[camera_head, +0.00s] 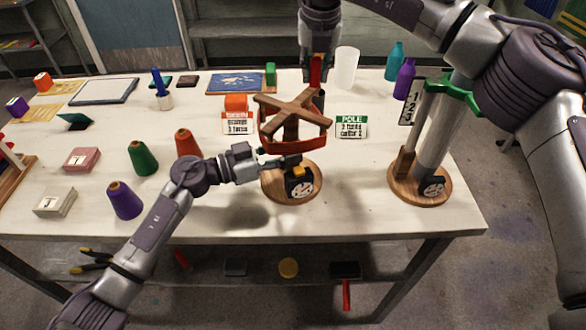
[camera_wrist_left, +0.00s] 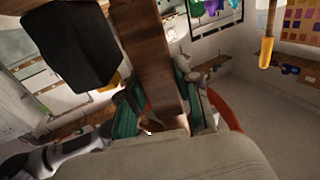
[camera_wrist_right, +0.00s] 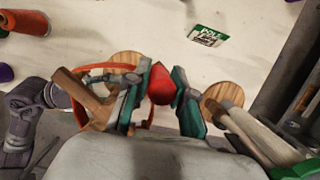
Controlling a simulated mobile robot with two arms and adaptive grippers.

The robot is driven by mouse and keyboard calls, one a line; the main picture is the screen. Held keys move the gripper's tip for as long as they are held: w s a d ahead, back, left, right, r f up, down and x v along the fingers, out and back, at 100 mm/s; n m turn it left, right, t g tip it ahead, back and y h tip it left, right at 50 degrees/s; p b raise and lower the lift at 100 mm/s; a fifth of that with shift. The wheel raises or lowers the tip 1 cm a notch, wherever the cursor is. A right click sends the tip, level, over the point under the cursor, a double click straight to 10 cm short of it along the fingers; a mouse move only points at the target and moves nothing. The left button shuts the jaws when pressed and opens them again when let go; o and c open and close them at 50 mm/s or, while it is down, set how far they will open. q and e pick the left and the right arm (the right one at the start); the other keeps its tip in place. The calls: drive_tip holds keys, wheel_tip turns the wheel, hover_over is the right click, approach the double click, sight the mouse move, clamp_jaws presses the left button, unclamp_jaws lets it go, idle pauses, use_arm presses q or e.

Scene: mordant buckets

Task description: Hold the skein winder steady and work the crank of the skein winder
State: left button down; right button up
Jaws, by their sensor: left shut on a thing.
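The skein winder has a wooden cross arm (camera_head: 293,110), a red band (camera_head: 285,146) and a round wood base (camera_head: 280,193) with a dial box (camera_head: 299,183). My left gripper (camera_head: 284,162) reaches in from the left, shut on the winder's wooden post, which shows between its fingers in the left wrist view (camera_wrist_left: 150,60). My right gripper (camera_head: 317,58) points down above the winder's far side. The red crank knob (camera_head: 316,72) is between its fingertips, also in the right wrist view (camera_wrist_right: 160,84); whether they press on it is unclear.
A second stand with a green top (camera_head: 453,96) and round base (camera_head: 420,190) is at right. Thread cones, one green (camera_head: 142,158) and one purple (camera_head: 124,200), are at left. A white cup (camera_head: 347,68) and purple bottle (camera_head: 404,78) stand behind. The front table edge is clear.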

drive_tip(key=shift+s+d, duration=0.75)
drive_tip(key=shift+d, duration=0.25)
drive_tip(key=shift+s+d, duration=0.45)
drive_tip(key=shift+s, duration=0.25)
drive_tip(key=shift+s+d, duration=0.45)
drive_tip(key=shift+s, duration=0.2)
drive_tip(key=o, duration=0.7)
drive_tip(key=shift+c, duration=0.2)
drive_tip(key=shift+a+r, duration=0.1)
drive_tip(key=w+v, duration=0.1)
drive_tip(key=v, duration=0.5)
drive_tip(key=shift+w+r, duration=0.3)
drive_tip(key=shift+r, duration=0.25)
